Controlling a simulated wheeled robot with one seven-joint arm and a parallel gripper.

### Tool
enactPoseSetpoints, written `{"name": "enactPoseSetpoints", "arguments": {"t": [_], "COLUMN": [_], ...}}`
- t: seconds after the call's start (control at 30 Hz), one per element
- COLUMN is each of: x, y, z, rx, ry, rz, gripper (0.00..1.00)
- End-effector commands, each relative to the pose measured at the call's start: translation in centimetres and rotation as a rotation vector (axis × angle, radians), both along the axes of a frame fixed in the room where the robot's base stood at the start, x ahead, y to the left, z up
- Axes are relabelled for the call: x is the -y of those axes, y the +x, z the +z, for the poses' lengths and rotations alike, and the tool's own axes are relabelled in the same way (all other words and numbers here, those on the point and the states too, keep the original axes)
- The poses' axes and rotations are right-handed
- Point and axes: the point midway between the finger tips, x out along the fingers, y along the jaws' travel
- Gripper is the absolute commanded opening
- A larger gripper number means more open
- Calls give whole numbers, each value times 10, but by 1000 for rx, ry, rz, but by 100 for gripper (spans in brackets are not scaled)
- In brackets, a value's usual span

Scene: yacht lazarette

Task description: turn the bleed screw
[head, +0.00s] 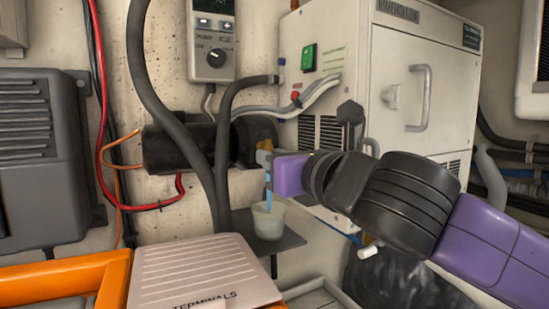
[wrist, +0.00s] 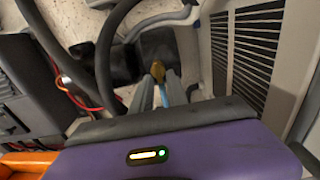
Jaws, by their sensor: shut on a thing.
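The dark cylindrical pump (head: 180,148) is mounted on the wall, with a brass-coloured fitting (head: 263,147) at its right end. The fitting also shows in the wrist view (wrist: 157,71), just beyond the fingertips. My gripper (head: 265,158) is at this fitting, with its jaws shut on the bleed screw there. The screw itself is mostly hidden by the fingers. In the wrist view my gripper (wrist: 163,80) has its two grey fingers close together at the brass part. A thin blue streak (head: 268,190) runs down from the fingertips to a translucent cup (head: 268,222).
The cup stands on a small dark shelf (head: 285,241). Thick black hoses (head: 222,150) pass in front of the pump, left of my gripper. A white cabinet (head: 350,75) stands behind my arm. The terminals box (head: 195,262) and orange rail (head: 60,280) are low left.

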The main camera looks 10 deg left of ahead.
Motion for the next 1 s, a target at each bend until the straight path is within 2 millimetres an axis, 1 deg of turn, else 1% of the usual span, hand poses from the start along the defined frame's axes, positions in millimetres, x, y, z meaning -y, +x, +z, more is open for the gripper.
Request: {"name": "enactPoseSetpoints", "arguments": {"t": [0.03, 0.1, 0.13, 0.2, 0.23, 0.5, 0.6, 0.67, 1.0], "x": [0, 0, 0, 0, 0, 0, 3, 6, 36], "y": [0, 0, 0, 0, 0, 0, -3, -9, -52], "z": [-5, -5, -5, -4, -4, -1, -1, -1, -3], "rx": [-9, -9, -9, -8, -7, -4, -2, -1, -4], "ry": [-3, -3, -3, -2, -1, 0, 0, -1, 0], "rz": [0, 0, 0, 0, 0, 0, 0, 0, -1], "gripper": [0, 0, 25, 39, 41, 41, 41, 41, 41]}}
